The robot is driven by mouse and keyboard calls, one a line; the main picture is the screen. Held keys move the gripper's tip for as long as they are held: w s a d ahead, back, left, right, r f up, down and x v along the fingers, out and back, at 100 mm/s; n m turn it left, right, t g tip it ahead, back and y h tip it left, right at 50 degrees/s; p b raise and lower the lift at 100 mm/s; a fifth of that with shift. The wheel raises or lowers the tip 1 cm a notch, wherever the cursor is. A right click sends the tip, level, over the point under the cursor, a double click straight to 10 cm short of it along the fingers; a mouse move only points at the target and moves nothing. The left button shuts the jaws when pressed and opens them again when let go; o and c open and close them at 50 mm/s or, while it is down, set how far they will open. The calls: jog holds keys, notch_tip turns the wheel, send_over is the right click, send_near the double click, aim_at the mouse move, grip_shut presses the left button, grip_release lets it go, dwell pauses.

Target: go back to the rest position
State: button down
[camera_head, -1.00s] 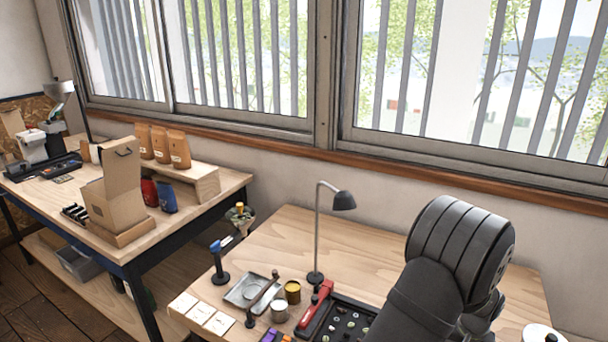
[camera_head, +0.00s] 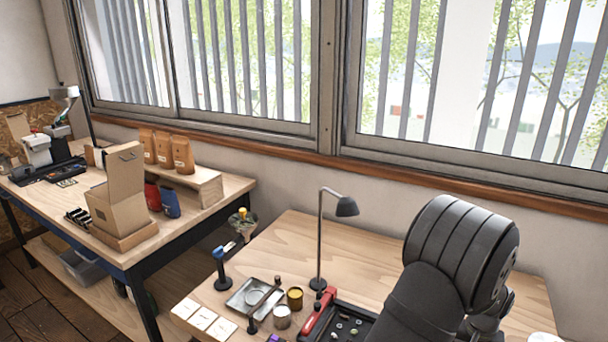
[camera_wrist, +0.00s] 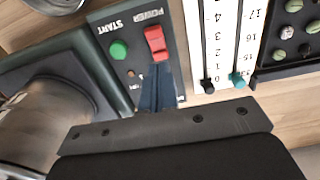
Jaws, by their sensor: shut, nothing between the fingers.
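My gripper (camera_wrist: 157,68) shows in the wrist view with its narrow dark-blue fingers together and nothing between them. The fingertips are at the lower edge of a red switch (camera_wrist: 154,38) marked POWER. I cannot tell whether they touch it. The switch sits on a dark panel (camera_wrist: 105,22) beside a green START button (camera_wrist: 118,49). In the head view my arm fills the lower right, and my gripper is hidden.
In the wrist view a white scale with sliders (camera_wrist: 222,40) and a dark bean tray (camera_wrist: 275,72) lie to the right. In the head view a lamp (camera_head: 346,206), metal tray (camera_head: 240,305), gold tin (camera_head: 295,293) and white cards (camera_head: 203,318) stand left of my arm.

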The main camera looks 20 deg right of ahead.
notch_tip(320, 180, down, 4)
jog(key=shift+r, duration=0.15)
jog(key=s+a+r, duration=0.1)
jog(key=r, duration=0.9)
jog(key=s+a+r+t+h, duration=0.1)
jog(key=s+a+r, duration=0.1)
jog(key=r, duration=0.9)
jog(key=shift+s+a, duration=0.25)
jog(key=shift+s, duration=0.05)
jog(key=c, duration=2.2)
grip_release()
jog(key=shift+r, duration=0.1)
